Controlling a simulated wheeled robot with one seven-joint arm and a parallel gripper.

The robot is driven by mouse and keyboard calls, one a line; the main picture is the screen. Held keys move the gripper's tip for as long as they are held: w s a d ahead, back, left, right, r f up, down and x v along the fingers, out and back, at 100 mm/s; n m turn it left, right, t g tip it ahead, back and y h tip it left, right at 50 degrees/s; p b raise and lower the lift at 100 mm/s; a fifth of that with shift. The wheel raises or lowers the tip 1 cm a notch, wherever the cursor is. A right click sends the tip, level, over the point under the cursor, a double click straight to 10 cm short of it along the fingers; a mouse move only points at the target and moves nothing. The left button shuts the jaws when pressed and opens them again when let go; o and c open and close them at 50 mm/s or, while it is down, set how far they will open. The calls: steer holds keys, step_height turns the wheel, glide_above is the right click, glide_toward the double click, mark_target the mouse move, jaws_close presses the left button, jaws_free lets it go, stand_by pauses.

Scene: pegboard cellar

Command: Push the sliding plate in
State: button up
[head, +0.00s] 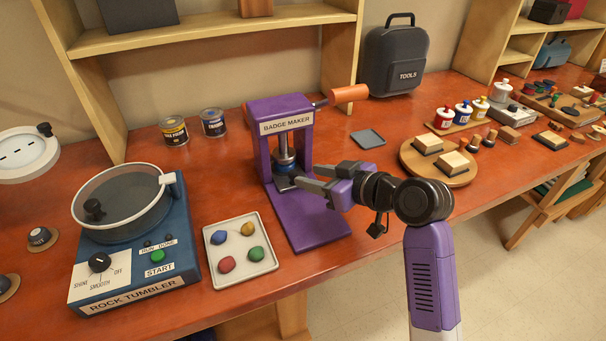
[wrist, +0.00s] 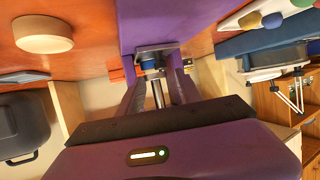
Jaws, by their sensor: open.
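The purple badge maker (head: 300,124) stands on the red-brown bench, with an orange-ended lever at its top. Its sliding plate (head: 284,184) is a small dark plate low at the press, partly hidden by my gripper. In the wrist view the plate (wrist: 143,48) is grey, with a blue round part on it under the metal press column. My gripper (head: 304,178) is open and points left at the plate, low over the purple base. In the wrist view my gripper (wrist: 153,78) has a finger on either side of the column's line; I cannot tell whether they touch the plate.
A tray with several coloured stones (head: 267,270) and the rock tumbler (head: 130,240) stand left. Two cans (head: 174,132) are behind. The purple base's front is clear.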

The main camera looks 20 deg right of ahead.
steer(key=shift+v, duration=1.25)
steer(key=shift+w+r, duration=0.2)
steer(key=w+d+r+m+t+h, duration=0.1)
steer(key=d+r+m+t+h, duration=0.1)
steer(key=d+r+t, duration=0.15)
steer(key=s+d+f+m+t+h, duration=0.1)
steer(key=s+d+m+t+h, duration=0.15)
steer(key=s, duration=0.25)
steer(key=s+a+f+g, duration=0.1)
steer(key=s+a+f, duration=0.2)
steer(key=s, duration=0.9)
steer(key=s+a+f+g, duration=0.1)
steer(key=s+a+f, duration=0.2)
steer(key=s, duration=1)
steer(key=s+a+f+g, duration=0.1)
steer(key=s+a+f, duration=0.2)
steer(key=s, duration=0.9)
steer(key=shift+s+a+f+g, duration=0.3)
steer(key=shift+a+f+g, duration=0.1)
steer(key=shift+f, duration=0.4)
